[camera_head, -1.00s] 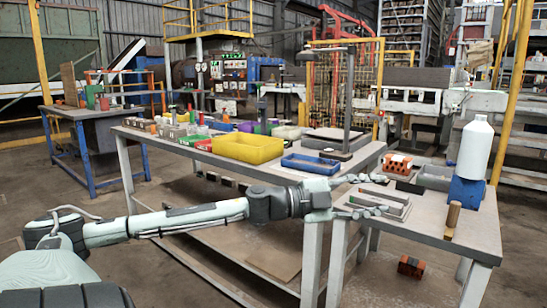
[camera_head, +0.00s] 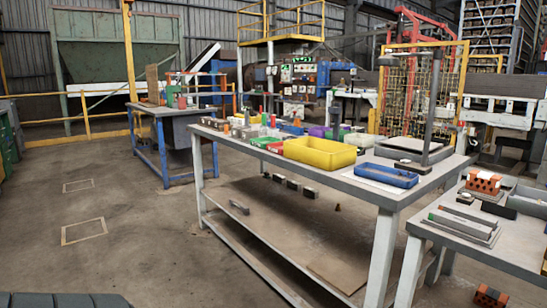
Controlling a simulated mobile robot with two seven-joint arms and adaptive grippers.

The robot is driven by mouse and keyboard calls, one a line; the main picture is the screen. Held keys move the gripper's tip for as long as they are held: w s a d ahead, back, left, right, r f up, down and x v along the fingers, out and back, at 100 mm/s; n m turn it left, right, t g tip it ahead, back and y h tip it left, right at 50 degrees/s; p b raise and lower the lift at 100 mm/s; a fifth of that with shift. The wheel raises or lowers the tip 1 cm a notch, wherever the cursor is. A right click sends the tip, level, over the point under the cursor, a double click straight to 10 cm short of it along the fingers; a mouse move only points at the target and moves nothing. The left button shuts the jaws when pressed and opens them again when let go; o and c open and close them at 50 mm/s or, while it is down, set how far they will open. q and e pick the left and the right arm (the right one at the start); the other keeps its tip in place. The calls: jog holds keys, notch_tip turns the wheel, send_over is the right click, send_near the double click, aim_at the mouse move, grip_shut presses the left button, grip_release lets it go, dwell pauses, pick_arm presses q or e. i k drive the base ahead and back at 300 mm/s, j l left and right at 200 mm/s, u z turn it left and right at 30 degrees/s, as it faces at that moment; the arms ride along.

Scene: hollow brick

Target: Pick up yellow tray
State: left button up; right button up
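The yellow tray (camera_head: 320,154) is an open rectangular bin on the long grey table (camera_head: 345,180), near its front edge. Its inside looks empty from here. A smaller blue tray (camera_head: 386,176) lies to its right on the same table. Neither of my grippers shows in the head view at this moment, so nothing is seen touching the yellow tray.
Small coloured items and bins crowd the table left of and behind the yellow tray. A lamp post (camera_head: 430,110) stands at right. A lower side table (camera_head: 480,240) holds orange hollow bricks (camera_head: 483,182). A blue-legged table (camera_head: 165,140) stands left; open floor (camera_head: 110,230) lies front left.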

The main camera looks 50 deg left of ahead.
aim_at(329, 156)
jog(key=l+u, duration=0.2)
jog(key=u, duration=0.3)
jog(key=l+u, duration=0.25)
jog(key=u, duration=0.25)
jog(key=k+l+u, duration=0.15)
jog(key=u, duration=0.3)
